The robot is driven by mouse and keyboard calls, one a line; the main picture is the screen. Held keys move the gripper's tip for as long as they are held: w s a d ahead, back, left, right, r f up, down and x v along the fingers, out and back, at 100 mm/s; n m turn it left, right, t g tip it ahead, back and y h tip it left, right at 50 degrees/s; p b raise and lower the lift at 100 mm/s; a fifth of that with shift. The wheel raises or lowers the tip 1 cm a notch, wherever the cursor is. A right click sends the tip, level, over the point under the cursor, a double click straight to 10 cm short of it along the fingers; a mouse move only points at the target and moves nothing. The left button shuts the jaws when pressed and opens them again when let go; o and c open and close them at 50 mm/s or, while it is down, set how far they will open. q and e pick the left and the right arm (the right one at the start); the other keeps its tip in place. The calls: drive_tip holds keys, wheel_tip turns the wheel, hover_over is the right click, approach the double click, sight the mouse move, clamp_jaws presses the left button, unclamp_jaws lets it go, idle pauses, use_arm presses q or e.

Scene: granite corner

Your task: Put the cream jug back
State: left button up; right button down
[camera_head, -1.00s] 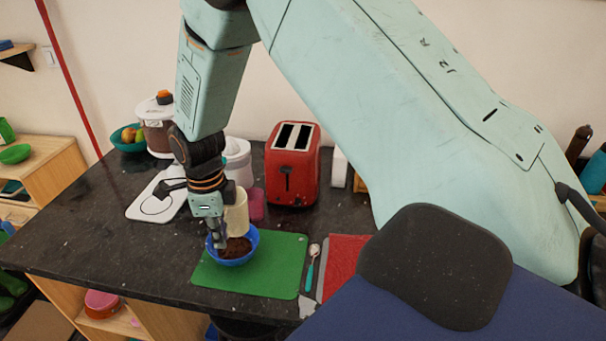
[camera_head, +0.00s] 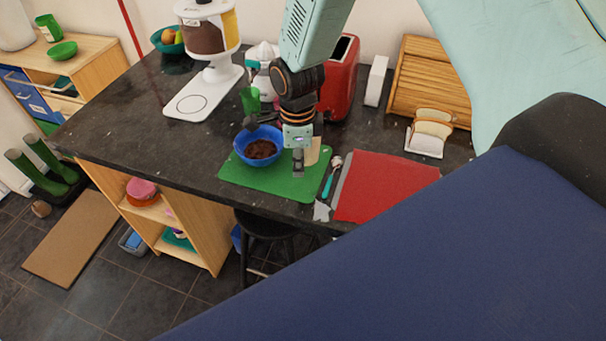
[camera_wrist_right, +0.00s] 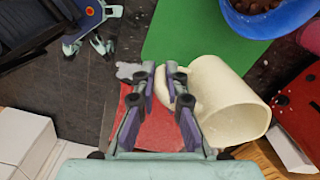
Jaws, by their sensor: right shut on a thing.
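The cream jug (camera_wrist_right: 225,105) is held in my right gripper (camera_wrist_right: 168,82), whose fingers are shut on its handle. In the head view the right gripper (camera_head: 299,163) hangs over the right part of the green mat (camera_head: 265,183). Most of the jug (camera_head: 313,151) is hidden behind it there; a cream patch shows. The jug lies sideways in the wrist view, right of the fingers, and looks empty inside. A jointed dark blue and teal part at the upper left of the wrist view seems to be my left gripper (camera_wrist_right: 88,42); its jaws are unclear.
A blue bowl (camera_head: 247,136) with brown contents stands on the green mat, left of the gripper. A spoon (camera_head: 329,183) and red mat (camera_head: 388,187) lie to the right. The red toaster (camera_head: 342,85) and white machine (camera_head: 200,92) stand behind. Counter at the left is clear.

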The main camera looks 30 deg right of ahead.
drive_tip(key=shift+w+f, duration=0.1)
drive_tip(key=shift+f, duration=0.25)
drive_tip(key=shift+a+f, duration=0.1)
drive_tip(key=shift+f, duration=0.25)
drive_tip(key=f, duration=0.2)
drive_tip(key=shift+s+f, duration=0.35)
drive_tip(key=shift+s, duration=0.05)
drive_tip(key=shift+f, duration=0.2)
drive_tip(key=shift+w+f, duration=0.15)
drive_tip(key=shift+w, duration=0.15)
drive_tip(key=shift+f, duration=0.1)
drive_tip(key=c, duration=1.5)
unclamp_jaws()
drive_tip(key=shift+s, duration=0.35)
drive_tip(key=shift+o, duration=0.5)
drive_tip(key=shift+w, duration=0.15)
